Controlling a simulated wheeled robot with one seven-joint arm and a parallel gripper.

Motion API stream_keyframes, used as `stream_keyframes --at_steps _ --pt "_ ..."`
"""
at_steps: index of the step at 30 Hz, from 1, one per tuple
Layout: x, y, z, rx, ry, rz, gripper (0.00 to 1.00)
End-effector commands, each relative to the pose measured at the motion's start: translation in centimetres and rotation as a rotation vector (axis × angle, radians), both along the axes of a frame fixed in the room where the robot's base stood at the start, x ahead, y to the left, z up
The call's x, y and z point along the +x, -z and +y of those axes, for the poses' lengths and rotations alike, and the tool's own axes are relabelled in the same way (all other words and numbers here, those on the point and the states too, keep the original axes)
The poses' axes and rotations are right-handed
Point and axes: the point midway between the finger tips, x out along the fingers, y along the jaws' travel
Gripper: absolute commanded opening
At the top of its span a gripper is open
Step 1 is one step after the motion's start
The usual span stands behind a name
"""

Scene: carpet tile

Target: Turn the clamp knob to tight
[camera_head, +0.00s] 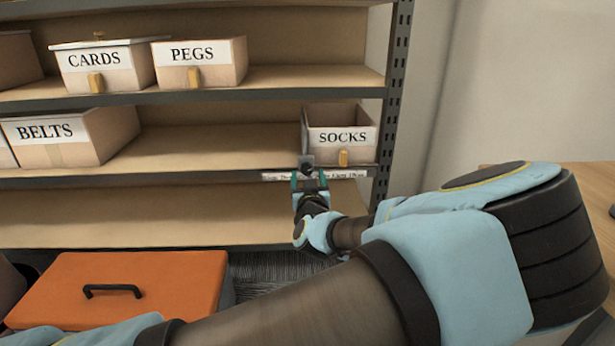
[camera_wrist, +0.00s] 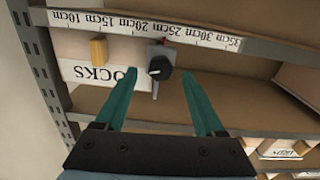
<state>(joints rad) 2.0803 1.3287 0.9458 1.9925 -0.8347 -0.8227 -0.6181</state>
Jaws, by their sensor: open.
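The clamp knob (camera_wrist: 160,67) is black with a small pale mark toward its lower left in the wrist view. It sits on a grey clamp (camera_wrist: 166,51) at the shelf edge, over the ruler strip (camera_wrist: 110,23). A thin grey bar hangs from the clamp below the knob in that view. My gripper (camera_wrist: 159,77) is open, its two teal fingers on either side of the knob, with gaps on both sides. I cannot tell whether the fingertips reach the knob in depth. In the head view the clamp (camera_head: 306,161) shows just above my gripper (camera_head: 309,176), and the knob is small and unclear.
A SOCKS box (camera_head: 340,138) stands on the shelf just above and right of the clamp. A BELTS box (camera_head: 72,137) is farther left, with CARDS and PEGS boxes above. An orange toolbox (camera_head: 130,280) is at lower left. The shelf below the clamp is empty.

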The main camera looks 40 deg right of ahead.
Motion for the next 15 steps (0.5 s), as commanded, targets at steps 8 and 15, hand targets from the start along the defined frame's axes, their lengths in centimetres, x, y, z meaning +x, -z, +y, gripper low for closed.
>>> stream_keyframes --at_steps 8,15 --pt "1.9 0.1 -1.6 0.001 0.000 0.001 0.71" --pt "2.0 0.0 -1.7 0.001 0.000 0.002 0.71"
